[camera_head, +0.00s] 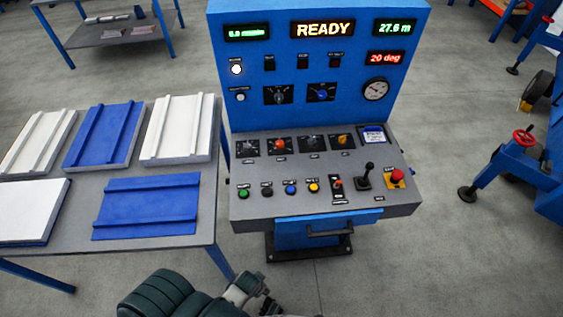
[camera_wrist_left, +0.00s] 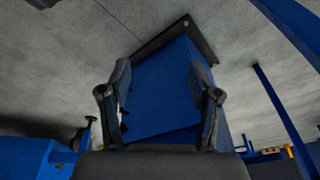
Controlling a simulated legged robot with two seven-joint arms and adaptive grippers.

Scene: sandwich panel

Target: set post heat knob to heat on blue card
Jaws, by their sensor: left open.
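The control console (camera_head: 318,180) stands in the middle of the head view. Its sloped desk carries a row of knobs: a black knob (camera_head: 249,147), a red-orange knob (camera_head: 280,145), another black knob (camera_head: 312,143) and a yellow-orange knob (camera_head: 343,140). The upright panel has a black knob (camera_head: 278,95) and a blue knob (camera_head: 321,92). The labels are too small to tell which is post heat. A small white-and-blue card (camera_head: 374,135) sits right of the knob row. My left gripper (camera_wrist_left: 160,75) is open and empty, low in front of the console, whose blue pedestal (camera_wrist_left: 160,95) shows between its fingers.
The desk's front holds coloured buttons (camera_head: 290,187), a black joystick (camera_head: 366,176) and a red emergency button (camera_head: 396,176). A table (camera_head: 188,222) with white and blue panels stands left. A blue machine frame (camera_head: 510,165) stands right.

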